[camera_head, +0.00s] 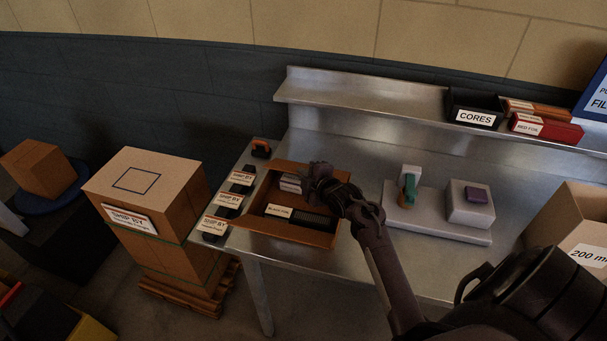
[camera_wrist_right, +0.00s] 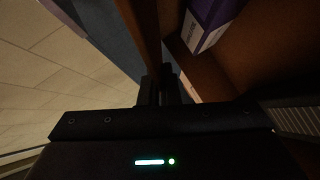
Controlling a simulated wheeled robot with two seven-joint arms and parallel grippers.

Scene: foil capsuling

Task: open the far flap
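An open brown cardboard box (camera_head: 322,239) stands near the left end of the metal table. Its far panel or flap (camera_head: 288,166) shows behind my right gripper (camera_head: 318,182), which is at the box's far side. In the right wrist view, a narrow brown panel (camera_wrist_right: 146,35) runs down to the close-set dark fingertips of the right gripper (camera_wrist_right: 159,88). Whether they pinch its edge I cannot tell. Inside the box are a dark ribbed item (camera_head: 313,220) with a white label and a pale item (camera_head: 290,184). My left gripper is not in view.
Several labelled dark blocks (camera_head: 229,201) line the table's left edge. Right of the box stands a grey fixture (camera_head: 433,224) with green and purple parts. A shelf holds a CORES bin (camera_head: 474,109) and red boxes. A tall carton (camera_head: 150,192) stands left, on a pallet.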

